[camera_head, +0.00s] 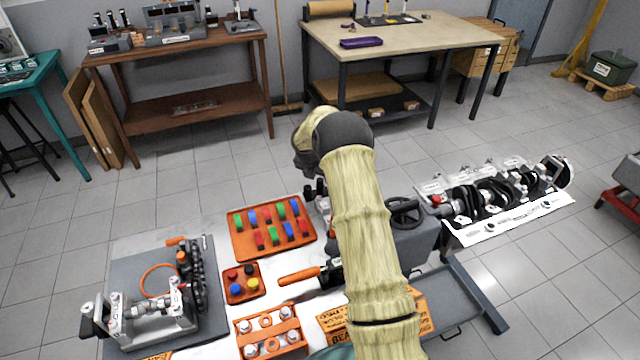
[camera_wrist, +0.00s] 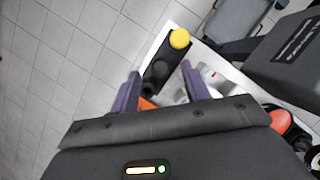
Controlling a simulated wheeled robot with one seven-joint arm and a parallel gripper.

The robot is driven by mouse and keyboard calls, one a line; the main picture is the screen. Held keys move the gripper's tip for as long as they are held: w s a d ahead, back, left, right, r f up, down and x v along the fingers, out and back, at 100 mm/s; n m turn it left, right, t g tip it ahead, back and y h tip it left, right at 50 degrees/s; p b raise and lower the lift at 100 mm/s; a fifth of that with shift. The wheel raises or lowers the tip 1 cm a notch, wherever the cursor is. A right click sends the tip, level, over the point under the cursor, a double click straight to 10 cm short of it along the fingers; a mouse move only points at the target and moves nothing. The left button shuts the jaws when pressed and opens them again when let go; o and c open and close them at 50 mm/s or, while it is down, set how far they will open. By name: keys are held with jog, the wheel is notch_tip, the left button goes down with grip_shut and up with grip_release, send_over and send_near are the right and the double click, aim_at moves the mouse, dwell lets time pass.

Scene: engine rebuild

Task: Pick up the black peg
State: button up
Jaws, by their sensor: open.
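A small orange tray (camera_head: 228,294) on the workbench holds several round pegs. A black peg (camera_head: 249,270) appears at its back right, near red, blue and yellow ones. In the wrist view, my gripper (camera_wrist: 161,79) is open, with its two purple fingers apart and nothing held between them. Beyond the fingers is a dark object with a yellow round top (camera_wrist: 179,38) and dark round parts. I cannot tell whether any of this is the black peg. In the head view, my arm hides most of my gripper.
A larger orange tray (camera_head: 237,251) with coloured blocks stands behind the small one. A grey fixture plate (camera_head: 215,317) lies left, an orange-handled tool (camera_head: 299,276) right. A crankshaft (camera_head: 490,195) lies farther right. Open floor (camera_head: 225,170) lies behind the bench.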

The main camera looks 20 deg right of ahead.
jog(key=shift+x, duration=0.8)
jog(key=shift+d+r, duration=0.1)
jog(key=shift+d, duration=0.05)
grip_shut()
